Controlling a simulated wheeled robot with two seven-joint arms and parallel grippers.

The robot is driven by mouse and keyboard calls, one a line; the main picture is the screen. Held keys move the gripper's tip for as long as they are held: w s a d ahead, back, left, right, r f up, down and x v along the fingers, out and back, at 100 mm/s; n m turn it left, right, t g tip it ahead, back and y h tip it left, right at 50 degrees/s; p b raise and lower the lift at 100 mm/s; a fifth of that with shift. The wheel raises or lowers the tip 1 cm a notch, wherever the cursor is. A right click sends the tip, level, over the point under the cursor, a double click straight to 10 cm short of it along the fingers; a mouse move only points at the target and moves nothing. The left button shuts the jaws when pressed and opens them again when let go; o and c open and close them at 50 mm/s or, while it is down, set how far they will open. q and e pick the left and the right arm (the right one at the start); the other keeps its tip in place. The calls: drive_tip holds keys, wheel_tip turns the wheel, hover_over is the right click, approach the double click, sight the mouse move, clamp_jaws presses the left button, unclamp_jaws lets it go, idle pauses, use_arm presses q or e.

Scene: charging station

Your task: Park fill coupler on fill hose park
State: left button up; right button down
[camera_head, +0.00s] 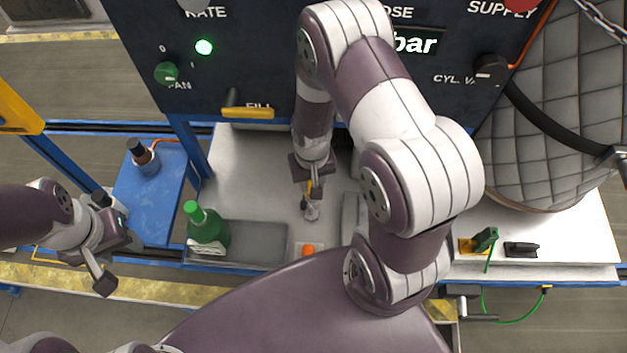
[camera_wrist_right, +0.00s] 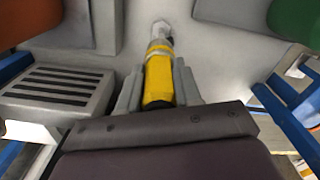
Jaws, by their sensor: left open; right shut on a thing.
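My right gripper (camera_head: 311,188) is over the grey bench behind my arm, shut on a yellow piece that I take for the fill coupler. In the right wrist view the yellow fill coupler (camera_wrist_right: 158,78) lies between the two grey fingers. Its far end meets a silver fitting (camera_wrist_right: 162,29), which also shows in the head view (camera_head: 311,212) near the bench surface. I cannot tell whether the two are joined. I cannot make out the fill hose park for sure. My left gripper (camera_head: 104,240) is open and empty at the left, beside the blue side shelf.
A green bottle (camera_head: 207,226) stands by a grey tray (camera_head: 255,240). A dark cylinder (camera_head: 145,158) stands on the blue shelf (camera_head: 152,205). The dark control panel (camera_head: 245,60) rises behind, with a yellow lever (camera_head: 247,112). A quilted tank (camera_head: 555,110) fills the right.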

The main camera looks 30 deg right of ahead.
drive_tip(key=shift+s+d, duration=0.1)
drive_tip(key=shift+s, duration=0.05)
drive_tip(key=shift+w+a, duration=0.25)
drive_tip(key=shift+w+a+f, duration=0.1)
drive_tip(key=shift+w+f, duration=0.05)
drive_tip(key=shift+f, duration=0.1)
wheel_tip(320, 180, down, 6)
drive_tip(key=b, duration=0.4)
drive_tip(key=shift+r, duration=0.25)
use_arm(q)
drive_tip(key=f, duration=0.4)
drive_tip(key=shift+w+a+f, duration=0.15)
drive_tip(key=shift+w, duration=0.05)
use_arm(e)
drive_tip(key=shift+r, duration=0.1)
drive_tip(key=shift+s, duration=0.2)
use_arm(q)
drive_tip(key=shift+r, duration=0.35)
